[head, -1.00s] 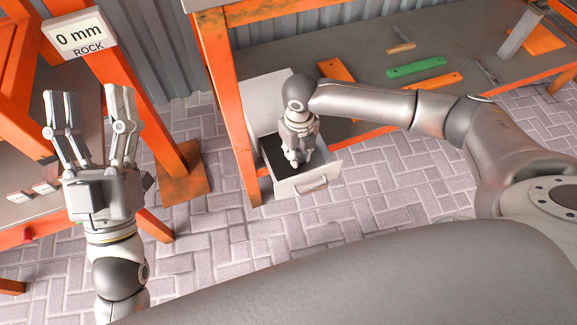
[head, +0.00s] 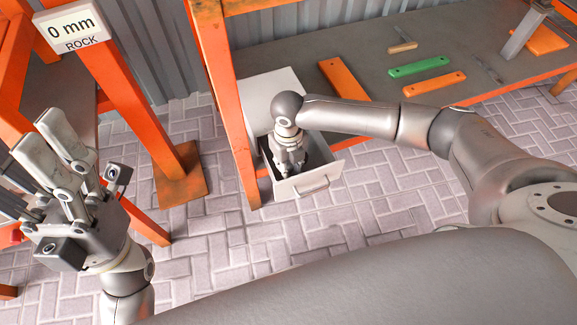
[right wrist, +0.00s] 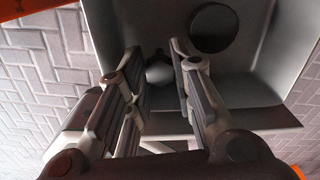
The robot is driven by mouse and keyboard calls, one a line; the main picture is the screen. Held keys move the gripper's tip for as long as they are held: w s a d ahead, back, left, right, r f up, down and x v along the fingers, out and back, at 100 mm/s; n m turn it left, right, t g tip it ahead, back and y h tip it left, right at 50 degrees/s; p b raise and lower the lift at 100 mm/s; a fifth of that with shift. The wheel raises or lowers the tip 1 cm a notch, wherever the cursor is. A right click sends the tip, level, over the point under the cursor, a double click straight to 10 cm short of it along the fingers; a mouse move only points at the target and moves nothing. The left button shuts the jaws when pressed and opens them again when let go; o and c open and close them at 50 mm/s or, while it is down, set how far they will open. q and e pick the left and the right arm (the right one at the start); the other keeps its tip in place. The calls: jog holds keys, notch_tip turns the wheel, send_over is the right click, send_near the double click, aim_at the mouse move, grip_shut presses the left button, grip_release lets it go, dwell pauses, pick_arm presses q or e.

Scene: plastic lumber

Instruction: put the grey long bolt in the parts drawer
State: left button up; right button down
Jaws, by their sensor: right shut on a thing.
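The parts drawer (head: 315,182) is pulled out under the workbench, with a pale front and a handle. My right gripper (head: 291,169) points down into it. In the right wrist view my right gripper (right wrist: 158,58) is shut on the grey long bolt (right wrist: 159,73), whose rounded grey end shows between the fingers. The rest of the bolt is hidden by the fingers, and the head view does not show it. My left gripper (head: 42,130) is open and empty at the left, away from the drawer.
A dark round thing (right wrist: 213,27) shows inside the drawer. The bench shelf (head: 370,65) holds orange pieces (head: 434,83) and a green strip (head: 419,66). An orange post (head: 222,95) stands beside the drawer. A "0 mm ROCK" sign (head: 72,27) is at the upper left. Paved floor lies in front.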

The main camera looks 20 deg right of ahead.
jog(key=shift+f, duration=0.25)
jog(key=c, duration=1.5)
grip_release()
jog(key=shift+f, duration=0.1)
jog(key=shift+c, duration=0.2)
